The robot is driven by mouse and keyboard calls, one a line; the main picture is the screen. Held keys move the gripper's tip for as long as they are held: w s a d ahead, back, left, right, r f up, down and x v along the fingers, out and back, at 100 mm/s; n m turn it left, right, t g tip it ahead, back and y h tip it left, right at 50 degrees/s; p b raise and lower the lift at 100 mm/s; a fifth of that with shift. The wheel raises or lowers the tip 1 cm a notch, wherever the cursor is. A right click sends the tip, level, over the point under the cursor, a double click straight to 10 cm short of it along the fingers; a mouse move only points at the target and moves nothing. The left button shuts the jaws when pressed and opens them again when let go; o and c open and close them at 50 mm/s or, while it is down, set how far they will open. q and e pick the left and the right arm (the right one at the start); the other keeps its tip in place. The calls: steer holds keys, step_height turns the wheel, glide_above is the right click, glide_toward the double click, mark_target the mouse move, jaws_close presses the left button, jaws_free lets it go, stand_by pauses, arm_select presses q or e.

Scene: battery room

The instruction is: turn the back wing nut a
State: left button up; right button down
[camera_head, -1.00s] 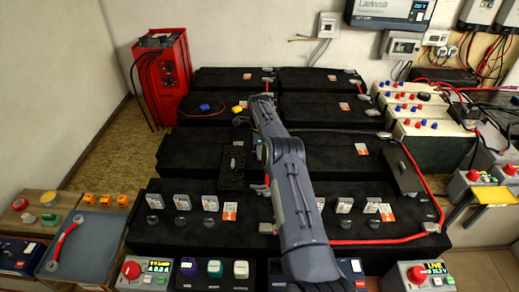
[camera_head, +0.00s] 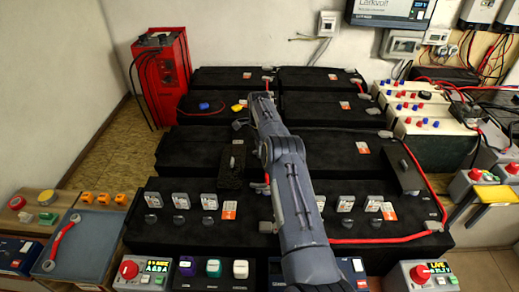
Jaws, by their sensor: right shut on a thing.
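The back wing nut a is too small and too hidden behind my right arm for me to make out its shape. My right gripper (camera_head: 241,123) is at the back rows of black batteries, at the far end of my grey arm. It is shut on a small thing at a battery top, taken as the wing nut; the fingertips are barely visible. A yellow knob-like piece (camera_head: 239,107) lies just behind it, and a blue one (camera_head: 204,107) is further left with a thin red cable between them. My left gripper is not in view.
Black batteries (camera_head: 205,147) fill the middle in rows. A red charger (camera_head: 162,75) stands at the back left. A white-topped unit (camera_head: 420,110) with red and blue knobs stands right. Red cable runs along the right side.

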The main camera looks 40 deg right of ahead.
steer(key=n, duration=0.6)
steer(key=shift+n, duration=0.3)
steer(key=n, duration=0.6)
steer(key=shift+n, duration=0.3)
steer(key=c, duration=1.5)
jaws_free()
steer(key=shift+r, duration=0.15)
step_height(320, 180, up, 8)
steer(key=shift+f+p, duration=0.2)
steer(key=shift+p, duration=0.2)
